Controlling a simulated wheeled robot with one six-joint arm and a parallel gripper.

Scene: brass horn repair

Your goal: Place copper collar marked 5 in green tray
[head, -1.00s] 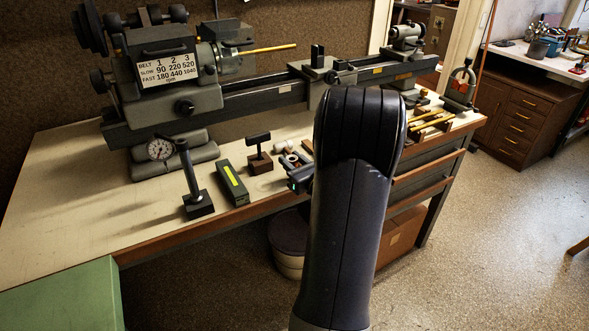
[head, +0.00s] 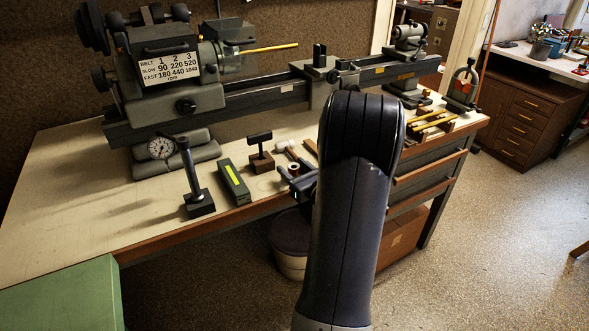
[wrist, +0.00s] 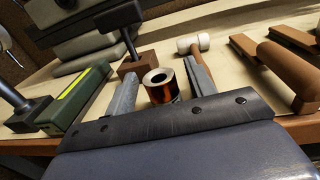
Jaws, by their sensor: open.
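A short copper collar (wrist: 162,88) with a pale top rim and dark bore stands upright on the bench. It also shows small in the head view (head: 293,170). I cannot read a mark on it. My gripper (wrist: 160,68) is open, with one finger on each side of the collar; its fingers show partly in the head view (head: 292,181), the rest hidden behind my arm. I cannot tell if either finger touches the collar. A flat green surface (head: 62,294) fills the lower left corner of the head view; I cannot tell whether it is the green tray.
A block with a black T-shaped post (head: 261,154) stands close left of the collar, then a green box with a yellow stripe (head: 233,183) and a black post (head: 195,185). A pale-headed mallet (wrist: 196,43) lies behind. The lathe (head: 185,85) lines the back. The bench's left is clear.

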